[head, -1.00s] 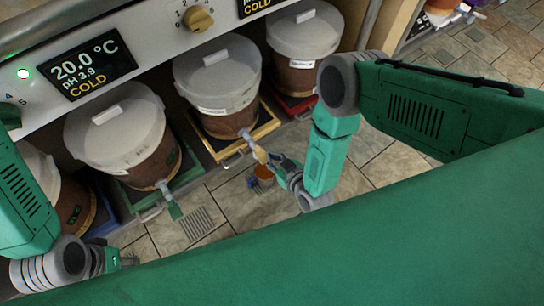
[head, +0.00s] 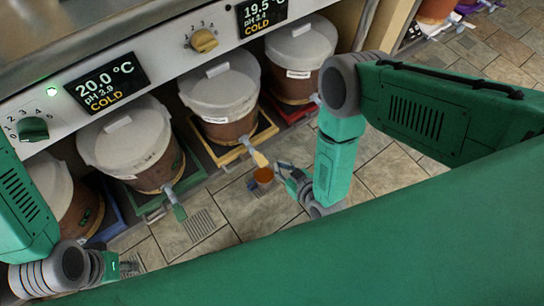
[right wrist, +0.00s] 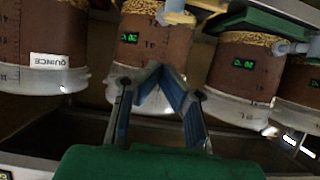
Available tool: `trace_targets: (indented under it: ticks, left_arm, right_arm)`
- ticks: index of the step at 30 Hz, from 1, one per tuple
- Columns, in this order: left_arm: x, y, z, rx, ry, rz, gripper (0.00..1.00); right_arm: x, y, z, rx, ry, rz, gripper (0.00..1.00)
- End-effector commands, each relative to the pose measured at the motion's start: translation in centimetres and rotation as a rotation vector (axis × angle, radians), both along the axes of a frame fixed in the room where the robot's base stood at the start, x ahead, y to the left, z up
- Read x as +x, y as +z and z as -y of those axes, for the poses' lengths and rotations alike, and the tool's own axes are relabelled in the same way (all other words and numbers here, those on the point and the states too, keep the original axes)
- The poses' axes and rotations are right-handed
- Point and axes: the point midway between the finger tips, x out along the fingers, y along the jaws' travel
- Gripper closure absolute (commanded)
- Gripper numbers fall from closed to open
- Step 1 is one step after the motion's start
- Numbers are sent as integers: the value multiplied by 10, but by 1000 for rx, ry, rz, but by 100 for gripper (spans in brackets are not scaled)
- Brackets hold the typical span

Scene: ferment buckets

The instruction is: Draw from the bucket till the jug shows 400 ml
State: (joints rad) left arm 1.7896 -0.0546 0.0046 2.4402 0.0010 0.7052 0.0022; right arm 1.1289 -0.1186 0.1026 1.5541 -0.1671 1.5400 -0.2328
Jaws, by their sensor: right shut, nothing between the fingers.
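The bucket (head: 228,130) with a white lid stands in the yellow tray (head: 262,130). Its pale tap with a yellow handle (head: 260,158) points out over the floor side. The jug (head: 263,175), showing orange-brown from above, is just below the tap; its level and marks are too small to read. My right gripper (head: 281,169) is just right of the tap and jug, apart from the handle, shut and empty. In the right wrist view its fingertips (right wrist: 167,68) meet below a tap. My left gripper (head: 132,266) is at lower left, too small to tell its jaws.
Other lidded buckets stand in a green tray (head: 192,170), a blue tray (head: 112,212) and a red tray (head: 300,108). A control panel with knobs and displays (head: 105,82) runs above. Tiled floor (head: 215,215) with a drain grate lies in front.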

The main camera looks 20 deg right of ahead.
Motion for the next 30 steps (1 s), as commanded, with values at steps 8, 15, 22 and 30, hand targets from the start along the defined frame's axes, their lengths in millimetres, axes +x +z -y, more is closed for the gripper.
trace_targets:
  ticks: [8, 15, 22, 30]
  left_arm:
    - [0, 12, 0, 0, 0, -1, 68]
    - [0, 12, 0, 0, 0, -1, 68]
    - [0, 12, 0, 0, 0, -1, 68]
    - [-1, 15, 0, 0, 0, -1, 68]
  right_arm:
    - [-33, 13, 10, 1, 0, -1, 100]
    - [-36, 13, 11, 2, 0, 1, 100]
    - [-36, 13, 11, 1, 0, 0, 100]
    - [-34, 18, 14, -7, 1, -29, 100]
